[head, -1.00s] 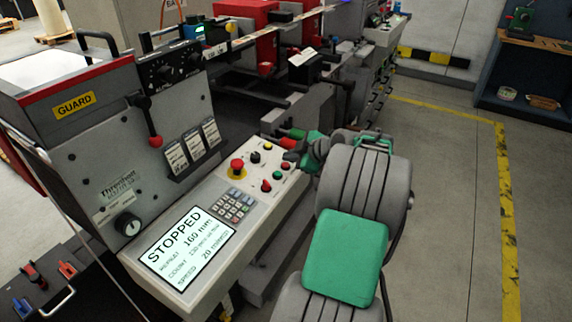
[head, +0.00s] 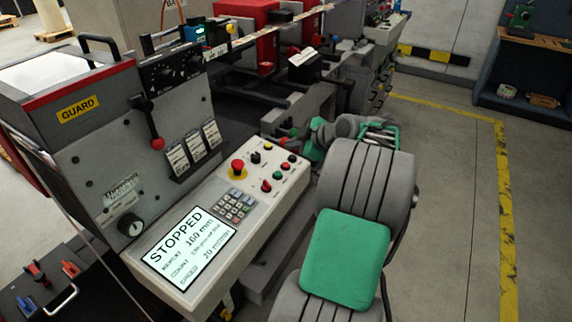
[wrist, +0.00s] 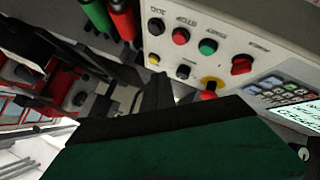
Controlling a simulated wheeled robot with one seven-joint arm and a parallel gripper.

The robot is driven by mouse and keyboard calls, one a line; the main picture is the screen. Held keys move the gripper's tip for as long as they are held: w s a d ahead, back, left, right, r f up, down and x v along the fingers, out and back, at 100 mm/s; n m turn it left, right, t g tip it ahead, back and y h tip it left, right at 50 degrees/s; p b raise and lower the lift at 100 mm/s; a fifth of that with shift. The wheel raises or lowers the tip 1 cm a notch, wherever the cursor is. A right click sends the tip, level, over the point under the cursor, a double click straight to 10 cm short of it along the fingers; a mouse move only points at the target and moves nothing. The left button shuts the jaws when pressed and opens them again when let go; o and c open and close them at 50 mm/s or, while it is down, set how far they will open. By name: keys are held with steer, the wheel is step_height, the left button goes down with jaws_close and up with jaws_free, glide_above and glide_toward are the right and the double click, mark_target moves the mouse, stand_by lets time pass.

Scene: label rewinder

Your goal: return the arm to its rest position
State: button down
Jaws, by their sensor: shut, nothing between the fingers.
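My arm rises from the bottom of the head view, with a green pad on its grey link, and bends at a large grey joint. Beyond it, my gripper (head: 308,148) is small and partly hidden, out beside the far end of the control panel (head: 262,190). In the wrist view my gripper's dark fingers (wrist: 156,92) show beyond a large green and black body. The fingers are shut and empty. They appear apart from the panel's buttons, though the exact gap is hard to tell.
The label machine (head: 140,150) fills the left, with a screen reading STOPPED (head: 188,248). Panel buttons, including a red mushroom button (head: 237,166), lie close to the arm. A green and a red cylinder (wrist: 124,18) are near the gripper. Floor right of the arm is clear, with a yellow line (head: 506,215).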

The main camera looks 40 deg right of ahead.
steer(key=w+a+m+g, duration=0.2)
steer(key=a+g, duration=0.1)
steer(key=a, duration=1.1)
steer(key=s+a+m, duration=0.1)
steer(key=a, duration=0.3)
steer(key=s+a+g, duration=0.1)
steer(key=s+a, duration=0.1)
steer(key=a, duration=0.3)
steer(key=s+a+m+g, duration=0.1)
steer(key=s+a, duration=0.1)
steer(key=a, duration=0.3)
steer(key=shift+s+a+r+m, duration=0.1)
steer(key=shift+s+a+m, duration=0.05)
steer(key=shift+m, duration=0.15)
steer(key=shift+m+g, duration=0.5)
steer(key=shift+m, duration=0.2)
steer(key=s+a, duration=0.4)
steer(key=shift+s+a+f, duration=0.15)
steer(key=shift+s+f, duration=0.25)
steer(key=s+a+f+m+g, duration=0.1)
steer(key=s+a+f+m, duration=0.1)
steer(key=s, duration=0.6)
steer(key=shift+a+f+m+h, duration=0.15)
steer(key=shift+a+m+h, duration=0.2)
steer(key=shift+a, duration=0.45)
steer(key=shift+s, duration=0.1)
